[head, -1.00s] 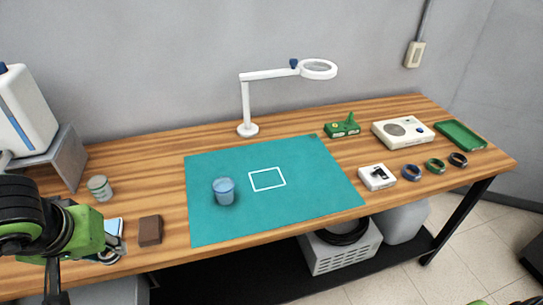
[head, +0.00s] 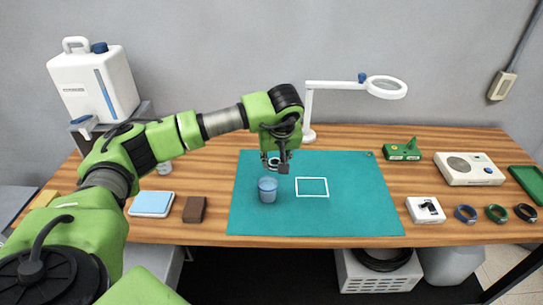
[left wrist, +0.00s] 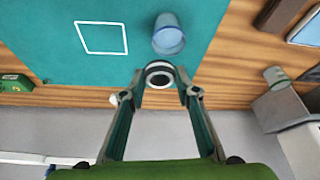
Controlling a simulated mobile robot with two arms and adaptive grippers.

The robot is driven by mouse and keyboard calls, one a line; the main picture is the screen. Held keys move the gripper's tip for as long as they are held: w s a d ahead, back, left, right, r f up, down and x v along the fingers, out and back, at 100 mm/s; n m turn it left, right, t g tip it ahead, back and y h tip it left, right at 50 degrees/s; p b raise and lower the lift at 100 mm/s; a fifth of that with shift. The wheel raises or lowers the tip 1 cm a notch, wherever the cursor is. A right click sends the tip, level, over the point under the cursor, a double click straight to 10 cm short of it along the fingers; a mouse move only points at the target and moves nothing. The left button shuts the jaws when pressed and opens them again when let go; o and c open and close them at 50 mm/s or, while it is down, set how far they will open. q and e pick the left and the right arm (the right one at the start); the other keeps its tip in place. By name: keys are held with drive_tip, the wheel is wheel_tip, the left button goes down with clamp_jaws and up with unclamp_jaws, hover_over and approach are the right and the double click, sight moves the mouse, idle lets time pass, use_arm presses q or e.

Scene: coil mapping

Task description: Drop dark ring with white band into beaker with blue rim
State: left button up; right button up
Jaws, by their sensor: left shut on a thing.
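My left gripper (head: 276,162) is shut on the dark ring with a white band (left wrist: 160,75). The ring hangs at the fingertips, seen between the two fingers (left wrist: 159,80) in the left wrist view. The beaker with the blue rim (head: 268,191) stands upright on the teal mat (head: 345,215). In the head view the gripper and ring are just above the beaker. In the left wrist view the beaker (left wrist: 168,38) appears just beyond the ring, not straight behind it. My right gripper is not in view.
A white outlined rectangle (head: 312,187) marks the mat. A magnifier lamp (head: 309,110) stands behind. Blue (head: 465,214), green (head: 496,213) and dark (head: 525,213) rings lie at right by a white box (head: 425,210). A brown block (head: 195,209) and a blue pad (head: 152,204) lie left.

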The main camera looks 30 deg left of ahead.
use_arm(q)
drive_tip(key=shift+a+f+n, duration=0.2)
drive_tip(key=shift+a+f, duration=0.05)
drive_tip(key=shift+a, duration=0.25)
drive_tip(key=shift+a+f+n, duration=0.2)
drive_tip(key=shift+a, duration=0.3)
drive_tip(key=shift+a+f, duration=0.2)
drive_tip(key=shift+a, duration=0.1)
drive_tip(key=shift+w+f+b, duration=0.1)
drive_tip(key=shift+f+b, duration=0.45)
drive_tip(key=shift+f, duration=0.3)
wheel_tip(320, 180, down, 4)
drive_tip(key=shift+f+b, duration=0.1)
drive_tip(key=shift+b, duration=1.1)
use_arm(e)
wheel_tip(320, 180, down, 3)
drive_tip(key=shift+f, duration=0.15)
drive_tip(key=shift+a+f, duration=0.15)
use_arm(q)
drive_tip(key=shift+d, duration=0.1)
drive_tip(key=o, duration=1.2)
